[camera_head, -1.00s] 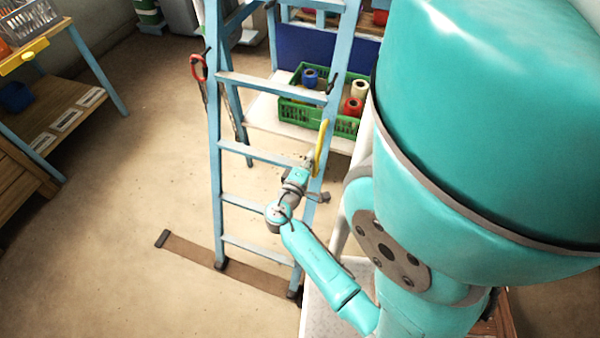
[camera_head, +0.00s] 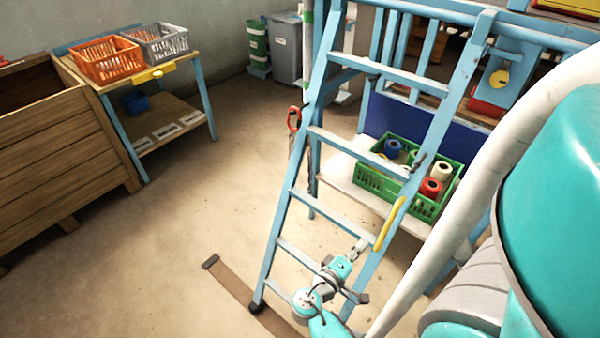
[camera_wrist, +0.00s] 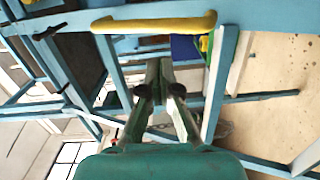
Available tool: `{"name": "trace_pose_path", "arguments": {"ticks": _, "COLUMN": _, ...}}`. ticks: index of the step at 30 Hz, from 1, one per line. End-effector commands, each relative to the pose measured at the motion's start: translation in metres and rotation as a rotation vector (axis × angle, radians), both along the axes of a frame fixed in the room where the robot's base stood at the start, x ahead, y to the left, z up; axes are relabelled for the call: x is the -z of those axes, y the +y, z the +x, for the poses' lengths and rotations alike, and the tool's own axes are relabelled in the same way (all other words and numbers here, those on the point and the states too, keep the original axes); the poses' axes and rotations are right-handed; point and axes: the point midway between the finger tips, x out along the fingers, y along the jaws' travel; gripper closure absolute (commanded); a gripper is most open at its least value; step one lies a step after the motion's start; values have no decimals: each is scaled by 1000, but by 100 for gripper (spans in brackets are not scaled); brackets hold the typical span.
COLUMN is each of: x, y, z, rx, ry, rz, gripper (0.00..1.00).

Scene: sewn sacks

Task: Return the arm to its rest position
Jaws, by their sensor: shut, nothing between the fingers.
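My arm ends in my gripper (camera_head: 360,245), which shows in the head view in front of the blue ladder (camera_head: 328,211). Its fingers are together and empty, and the closed tips also show in the wrist view (camera_wrist: 160,68). A yellow handle (camera_head: 390,223) on the ladder's right rail is just right of the gripper in the head view. In the wrist view the yellow handle (camera_wrist: 155,22) lies across the top, beyond the fingertips. I cannot tell the exact gap.
A green crate (camera_head: 372,183) with several spools stands on a low shelf behind the ladder. A wooden bin (camera_head: 60,150) and a table with an orange basket (camera_head: 103,60) and a grey basket (camera_head: 158,42) are at left. The floor (camera_head: 190,220) between is clear.

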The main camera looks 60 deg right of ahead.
Motion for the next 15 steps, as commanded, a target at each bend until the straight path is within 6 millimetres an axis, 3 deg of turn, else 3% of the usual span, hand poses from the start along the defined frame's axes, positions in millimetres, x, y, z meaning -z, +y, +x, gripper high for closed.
{"name": "trace_pose_path", "arguments": {"ticks": 5, "x": 2, "y": 1, "z": 0, "rx": -9, "ry": 0, "rz": 7, "gripper": 100}}
{"name": "trace_pose_path", "arguments": {"ticks": 8, "x": 12, "y": 7, "z": 1, "rx": -64, "ry": -6, "rz": 53, "gripper": 100}}
{"name": "trace_pose_path", "arguments": {"ticks": 11, "x": 34, "y": 22, "z": 5, "rx": -186, "ry": -27, "rz": 154, "gripper": 100}}
{"name": "trace_pose_path", "arguments": {"ticks": 15, "x": 69, "y": 64, "z": 13, "rx": -423, "ry": -94, "rz": 352, "gripper": 100}}
